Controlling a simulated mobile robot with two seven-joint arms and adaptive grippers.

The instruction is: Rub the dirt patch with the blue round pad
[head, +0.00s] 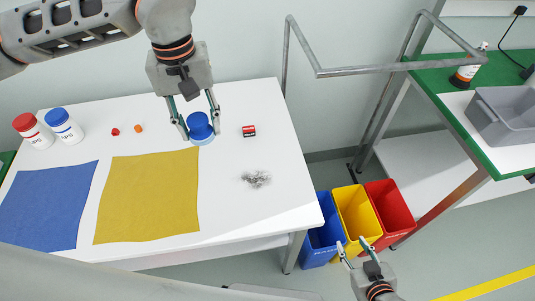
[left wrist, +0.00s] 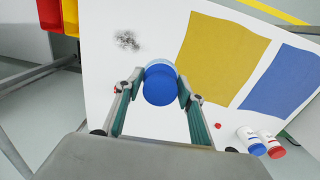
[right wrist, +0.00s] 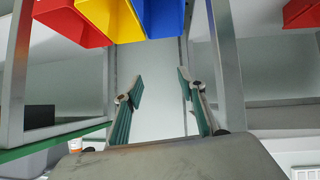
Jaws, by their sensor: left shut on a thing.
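The blue round pad (head: 200,127) is between the fingers of my left gripper (head: 200,120), which is shut on it over the white table. It also shows in the left wrist view (left wrist: 160,85); I cannot tell whether its underside touches the table. The dirt patch (head: 256,179) is a dark grey smudge on the table, to the right of the pad and nearer the front edge. It also shows in the left wrist view (left wrist: 127,40), apart from the pad. My right gripper (head: 354,242) is open and empty near the bins; its spread fingers show in the right wrist view (right wrist: 158,85).
A yellow cloth (head: 148,195) and a blue cloth (head: 48,205) lie left on the table (head: 270,110). Two capped bottles (head: 64,126) stand at the back left. Blue, yellow and red bins (head: 358,215) stand beside the table.

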